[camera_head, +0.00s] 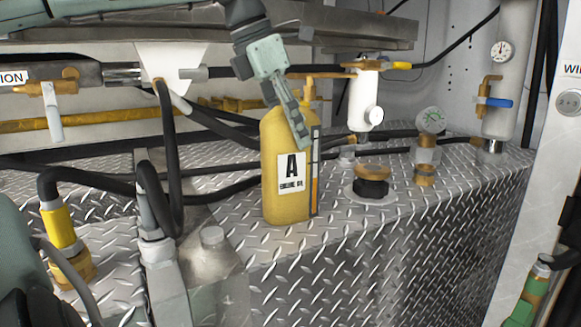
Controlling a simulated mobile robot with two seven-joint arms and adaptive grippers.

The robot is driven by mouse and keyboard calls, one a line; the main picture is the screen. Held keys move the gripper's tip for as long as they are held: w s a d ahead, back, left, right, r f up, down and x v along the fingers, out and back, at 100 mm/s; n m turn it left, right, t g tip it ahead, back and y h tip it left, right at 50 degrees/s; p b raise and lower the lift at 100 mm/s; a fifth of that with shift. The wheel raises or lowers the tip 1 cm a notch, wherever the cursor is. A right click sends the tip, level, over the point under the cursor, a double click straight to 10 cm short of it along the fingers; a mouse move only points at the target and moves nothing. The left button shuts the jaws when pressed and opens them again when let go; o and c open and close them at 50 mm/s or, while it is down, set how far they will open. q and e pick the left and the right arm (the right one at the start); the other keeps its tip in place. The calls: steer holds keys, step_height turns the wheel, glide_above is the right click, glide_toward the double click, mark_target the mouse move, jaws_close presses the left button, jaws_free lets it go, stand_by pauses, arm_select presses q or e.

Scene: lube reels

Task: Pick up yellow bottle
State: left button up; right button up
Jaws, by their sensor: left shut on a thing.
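The yellow bottle (272,150) stands upright on the diamond-plate metal surface in the middle of the head view. It has a white label with a black "A" and a dark strip along its right edge. My left gripper (293,118) comes down from above and is shut on the bottle near its top. One finger lies across the bottle's upper front; the other finger is mostly hidden behind the finger and bottle. My right gripper cannot be made out.
A black cap with a brass top (371,182) and a pressure gauge (431,120) stand right of the bottle. Black hoses (210,168) run behind and left of it. A translucent bottle (214,262) stands at front left. Clear plate (330,245) lies in front.

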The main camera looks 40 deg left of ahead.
arm_select(q)
jaws_close()
steer(key=shift+r, duration=0.15)
